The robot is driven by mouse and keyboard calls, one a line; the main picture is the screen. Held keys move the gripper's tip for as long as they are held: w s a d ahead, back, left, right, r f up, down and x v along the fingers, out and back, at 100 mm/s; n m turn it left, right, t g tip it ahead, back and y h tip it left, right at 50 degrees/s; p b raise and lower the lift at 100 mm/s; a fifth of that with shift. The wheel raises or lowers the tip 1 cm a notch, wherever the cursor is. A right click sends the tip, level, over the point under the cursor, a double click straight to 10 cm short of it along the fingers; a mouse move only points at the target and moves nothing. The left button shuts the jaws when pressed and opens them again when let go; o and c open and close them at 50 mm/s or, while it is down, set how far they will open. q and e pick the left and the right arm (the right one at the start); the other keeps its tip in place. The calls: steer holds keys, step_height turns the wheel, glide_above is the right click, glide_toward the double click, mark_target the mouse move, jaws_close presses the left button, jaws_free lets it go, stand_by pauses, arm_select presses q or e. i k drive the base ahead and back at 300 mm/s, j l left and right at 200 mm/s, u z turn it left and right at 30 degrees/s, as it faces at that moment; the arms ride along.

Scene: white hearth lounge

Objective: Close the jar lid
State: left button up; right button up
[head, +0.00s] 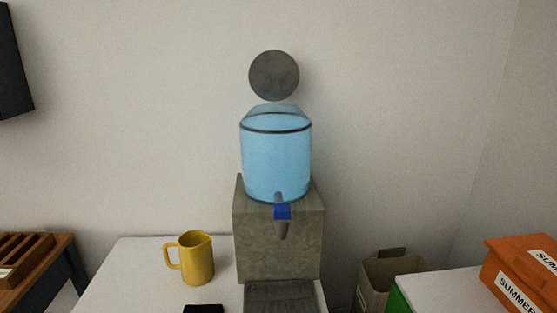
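A clear jar (275,160) with blue contents and a small tap (282,213) with a blue part stands on a grey stone-like stand (277,250). Its round grey lid (274,76) is raised, standing nearly upright above the back of the jar with its flat face toward me. The jar's mouth is uncovered. Any hinge between lid and jar is too faint to make out. Neither of my grippers is in the head view.
A yellow mug (197,259) stands on the white table (130,280) left of the stand. A black object (204,309) is cut off at the bottom edge. Orange boxes (524,270) are at the right, a bin (391,277) behind. Space above the jar is clear.

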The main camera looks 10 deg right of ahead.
mark_target(273, 75)
steer(key=j+u, duration=0.15)
steer(key=j, duration=0.25)
steer(key=i+j+u, duration=0.1)
steer(key=j, duration=0.25)
steer(key=i+j+u, duration=0.15)
steer(key=j, duration=0.25)
steer(key=i+j+u, duration=0.1)
steer(key=j, duration=0.25)
steer(key=i, duration=0.05)
